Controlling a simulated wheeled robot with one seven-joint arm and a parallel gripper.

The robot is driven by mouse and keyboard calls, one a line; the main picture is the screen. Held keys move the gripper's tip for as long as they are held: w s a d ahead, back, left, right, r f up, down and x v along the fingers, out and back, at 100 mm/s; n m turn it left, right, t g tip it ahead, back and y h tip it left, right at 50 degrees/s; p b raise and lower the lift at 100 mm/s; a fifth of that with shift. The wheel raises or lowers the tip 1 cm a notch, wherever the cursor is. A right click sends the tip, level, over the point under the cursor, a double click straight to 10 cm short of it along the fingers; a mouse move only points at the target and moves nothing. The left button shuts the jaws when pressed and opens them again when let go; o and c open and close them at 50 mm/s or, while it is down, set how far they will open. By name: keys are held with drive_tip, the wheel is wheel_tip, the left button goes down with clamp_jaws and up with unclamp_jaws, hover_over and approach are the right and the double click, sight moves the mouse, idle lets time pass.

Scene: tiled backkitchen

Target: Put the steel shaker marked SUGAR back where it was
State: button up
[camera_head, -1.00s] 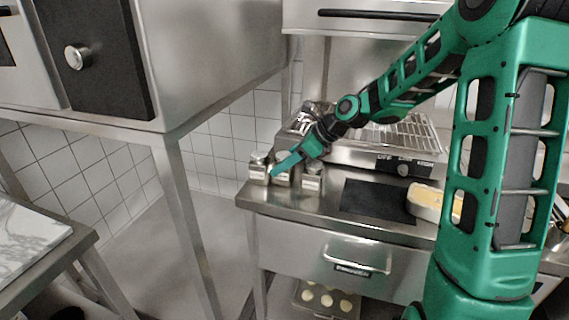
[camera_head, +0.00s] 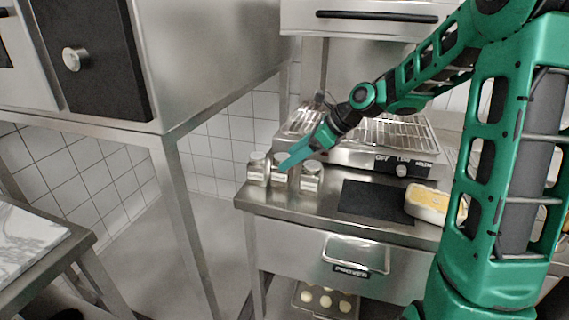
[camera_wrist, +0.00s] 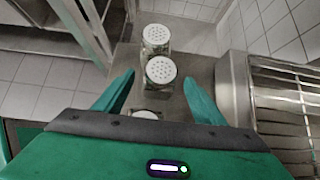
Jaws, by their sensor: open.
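A wire-racked grill (camera_head: 385,132) stands behind the shakers; its side is close to my right finger in the wrist view. A black mat (camera_head: 375,202) and a white tub with yellow contents (camera_head: 427,204) lie to the right. The counter's left edge is close.

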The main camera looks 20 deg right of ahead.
drive_tip(key=v, duration=0.7)
drive_tip(key=s+d+f+n+g+h, duration=0.1)
drive_tip(key=s+d+f+n+h, duration=0.1)
drive_tip(key=s+n, duration=0.4)
drive_tip(key=s+d+f+n+g+h, duration=0.2)
drive_tip(key=s+d+n, duration=0.3)
drive_tip(key=s, duration=1.2)
drive_tip(key=s+d+f+n+g+h, duration=0.2)
drive_tip(key=s+n, duration=0.5)
drive_tip(key=s, duration=0.4)
wheel_tip(320, 180, down, 2)
drive_tip(key=shift+s+d+n+h, duration=0.25)
drive_tip(key=shift+d+n+h, duration=0.2)
drive_tip(key=shift+d, duration=0.65)
drive_tip(key=shift+c, duration=0.6)
